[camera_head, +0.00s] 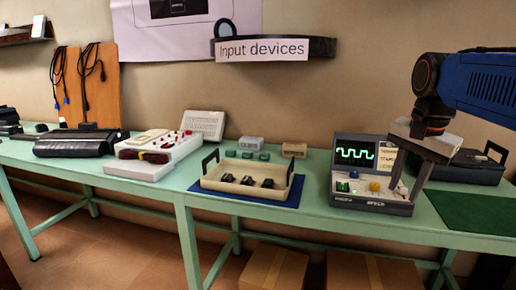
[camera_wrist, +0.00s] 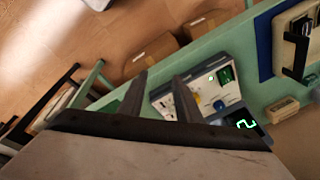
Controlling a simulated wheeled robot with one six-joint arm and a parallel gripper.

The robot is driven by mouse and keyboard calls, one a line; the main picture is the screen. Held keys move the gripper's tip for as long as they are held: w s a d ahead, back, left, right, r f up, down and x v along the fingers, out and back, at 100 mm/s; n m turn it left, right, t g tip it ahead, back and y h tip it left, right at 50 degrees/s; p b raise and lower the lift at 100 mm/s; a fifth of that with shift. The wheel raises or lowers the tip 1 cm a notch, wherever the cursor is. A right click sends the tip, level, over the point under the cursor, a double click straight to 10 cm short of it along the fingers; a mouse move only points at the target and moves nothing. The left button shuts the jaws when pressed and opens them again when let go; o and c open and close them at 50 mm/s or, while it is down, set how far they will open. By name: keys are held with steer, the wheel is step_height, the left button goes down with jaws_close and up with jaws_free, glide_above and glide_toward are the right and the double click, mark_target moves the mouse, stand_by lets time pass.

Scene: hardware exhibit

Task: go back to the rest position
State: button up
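My gripper (camera_head: 404,192) is at the right of the head view, above the right part of the green table (camera_head: 310,205). Its two fingers point down, in front of or over the right side of a grey device with a lit green waveform screen (camera_head: 355,153). Whether they touch it I cannot tell. In the wrist view, the fingers of my gripper (camera_wrist: 160,82) stand apart with nothing held between them. The device panel (camera_wrist: 205,92) with its knobs shows beyond them, partly hidden by the right finger.
A beige tray (camera_head: 222,187) with black handles and several dark parts stands on a blue mat, left of the device. A dark tray (camera_head: 465,172) and a green mat (camera_head: 470,210) lie at right. Cardboard boxes (camera_head: 272,268) stand under the table.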

steer(key=s+a+f+n+t, duration=0.1)
steer(key=s+a+f+n, duration=0.1)
steer(key=s+f+n, duration=0.3)
steer(key=s+a+f+n+t, duration=0.1)
steer(key=s+a+f+n, duration=0.2)
steer(key=f, duration=1.1)
steer(key=s+n, duration=0.3)
steer(key=s, duration=0.3)
steer(key=shift+s+a+f+t, duration=0.25)
steer(key=shift+s+a+t, duration=0.05)
steer(key=shift+s, duration=0.05)
stand_by(1.1)
